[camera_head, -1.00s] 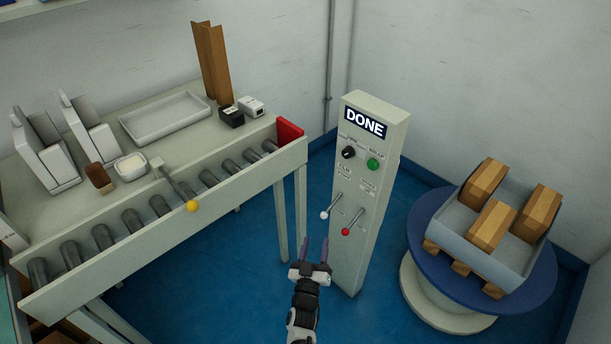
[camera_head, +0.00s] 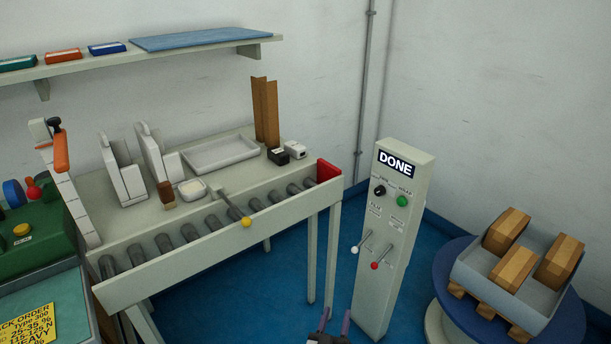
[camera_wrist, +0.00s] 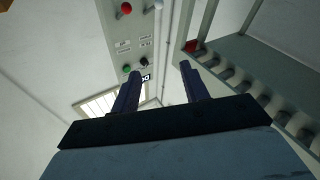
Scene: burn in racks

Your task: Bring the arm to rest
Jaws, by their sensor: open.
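My gripper (camera_head: 335,322) is at the bottom of the head view, in front of the control post's lower part. Its two fingers are apart with nothing between them. In the wrist view the open fingers (camera_wrist: 160,85) point toward the grey control post (camera_wrist: 113,22), which appears upside down. The gripper looks apart from the levers. The rest of my arm is out of the head view.
A roller conveyor bench (camera_head: 215,250) with trays and a yellow-tipped lever (camera_head: 247,222) stands left. A blue turntable (camera_head: 450,265) carries a grey crate with wooden blocks at right. A shelf (camera_head: 165,60) hangs at upper left. Blue floor lies clear between bench and post.

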